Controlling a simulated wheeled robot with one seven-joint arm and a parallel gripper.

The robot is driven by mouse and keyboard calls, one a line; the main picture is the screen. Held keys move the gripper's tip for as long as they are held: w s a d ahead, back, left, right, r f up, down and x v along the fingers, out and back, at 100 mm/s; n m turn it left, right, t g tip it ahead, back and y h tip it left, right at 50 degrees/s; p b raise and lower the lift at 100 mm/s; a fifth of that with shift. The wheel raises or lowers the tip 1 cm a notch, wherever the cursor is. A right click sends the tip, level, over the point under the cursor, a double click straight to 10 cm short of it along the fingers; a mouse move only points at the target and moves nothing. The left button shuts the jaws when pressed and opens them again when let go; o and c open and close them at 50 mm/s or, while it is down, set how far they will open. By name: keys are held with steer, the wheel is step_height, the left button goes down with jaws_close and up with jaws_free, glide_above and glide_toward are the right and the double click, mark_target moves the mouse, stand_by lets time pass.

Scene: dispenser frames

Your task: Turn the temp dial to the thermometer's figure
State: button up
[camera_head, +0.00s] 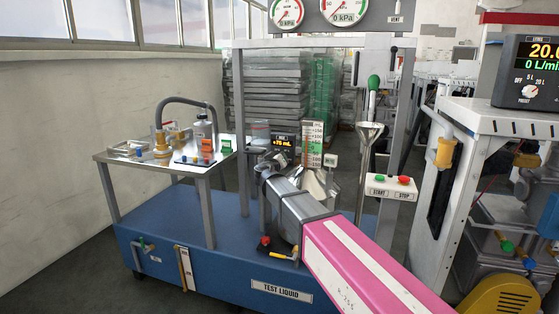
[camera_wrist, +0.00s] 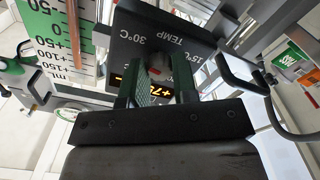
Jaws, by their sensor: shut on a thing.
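The dark control box with "TEMP", "15°C" and "30°C" lettering (camera_wrist: 125,35) shows upside down in the wrist view. My gripper (camera_wrist: 157,68) is at its face, with one finger on each side of the small temp dial (camera_wrist: 158,64), and is shut on it. The fingers hide most of the dial, so its setting cannot be read. In the head view my gripper (camera_head: 266,168) is just below the box's lit display (camera_head: 283,143), which reads about +75 mL. I cannot make out a thermometer with a readable temperature figure.
A mL scale board (camera_head: 312,130) stands right of the display, with a metal funnel-like vessel (camera_head: 316,187) below. A START/STOP button box (camera_head: 391,187) is at the right. A side table (camera_head: 165,172) with fittings and a bottle stands left, on the blue base (camera_head: 210,268).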

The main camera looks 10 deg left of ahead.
steer(key=shift+m, duration=1)
steer(key=o, duration=0.9)
steer(key=shift+s, duration=0.1)
steer(key=s, duration=1)
steer(key=shift+s+a, duration=0.3)
steer(key=shift+a, duration=0.1)
steer(key=shift+f, duration=0.1)
